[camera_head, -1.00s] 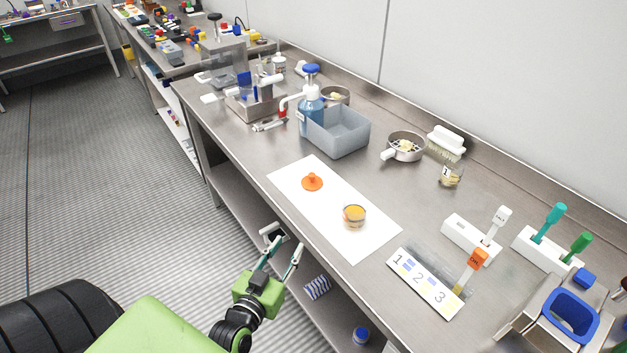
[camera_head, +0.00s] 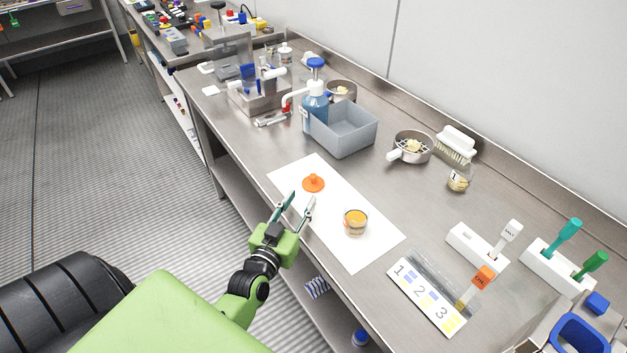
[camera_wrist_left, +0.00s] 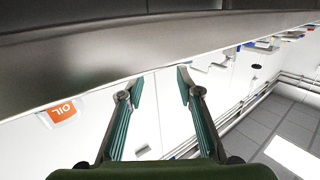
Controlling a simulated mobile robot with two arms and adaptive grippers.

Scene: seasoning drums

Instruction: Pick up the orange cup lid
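The orange cup lid (camera_head: 313,183) lies on the white mat (camera_head: 331,232) on the steel bench, its knob facing up. A clear cup (camera_head: 355,223) with orange-yellow contents stands on the same mat, nearer to me and to the right. My left gripper (camera_head: 298,204) is open and empty at the bench's front edge, just in front of the lid and apart from it. Its two spread fingers (camera_wrist_left: 158,82) show in the left wrist view with nothing between them; the lid does not show there. My right gripper is not in view.
A grey bin (camera_head: 343,130) and a blue pump bottle (camera_head: 315,98) stand behind the mat. A strainer (camera_head: 411,147) and a brush (camera_head: 457,144) are at the back. A numbered card (camera_head: 426,297) and an orange-tagged stick (camera_head: 481,282) are at the right.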

